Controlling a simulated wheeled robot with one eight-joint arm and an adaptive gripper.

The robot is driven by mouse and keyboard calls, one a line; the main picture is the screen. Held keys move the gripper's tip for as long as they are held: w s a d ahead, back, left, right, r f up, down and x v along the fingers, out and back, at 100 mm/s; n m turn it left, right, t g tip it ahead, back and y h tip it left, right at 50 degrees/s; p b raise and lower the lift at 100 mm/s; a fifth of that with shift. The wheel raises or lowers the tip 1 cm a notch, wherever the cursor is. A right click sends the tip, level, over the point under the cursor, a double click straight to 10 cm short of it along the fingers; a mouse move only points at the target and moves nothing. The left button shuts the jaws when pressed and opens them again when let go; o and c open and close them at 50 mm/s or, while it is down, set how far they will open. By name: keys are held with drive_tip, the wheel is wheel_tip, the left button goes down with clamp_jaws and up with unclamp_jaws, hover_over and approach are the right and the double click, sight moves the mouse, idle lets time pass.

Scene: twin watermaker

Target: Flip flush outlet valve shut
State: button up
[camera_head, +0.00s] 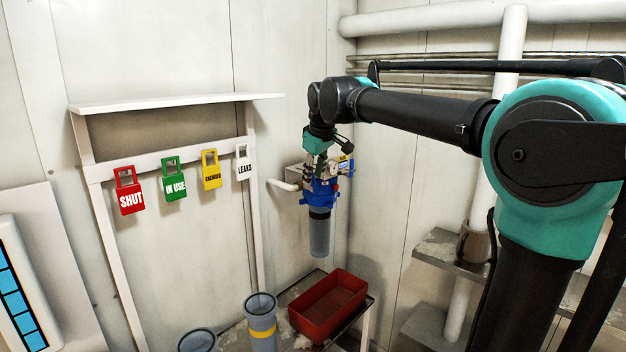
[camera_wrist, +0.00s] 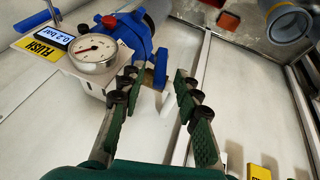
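The blue filter housing (camera_head: 320,193) with a clear grey bowl hangs on the far wall. In the wrist view its blue body (camera_wrist: 134,34) shows beside a round pressure gauge (camera_wrist: 94,50). A yellow FLUSH label (camera_wrist: 40,49) and a small display (camera_wrist: 55,37) reading about 0.2 bar sit left of the gauge. A blue lever (camera_wrist: 36,21) shows past the label; I cannot tell its valve position for certain. In the head view my gripper partly covers the housing.
A white pipe (camera_head: 283,185) juts left from the unit. A red bin (camera_head: 328,305) and grey cylinders (camera_head: 262,322) stand below. Hanging tags, including the red SHUT tag (camera_head: 130,195), are on a white rack at left. Pipes run along the right wall.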

drive_tip(key=shift+x, duration=1)
clamp_jaws()
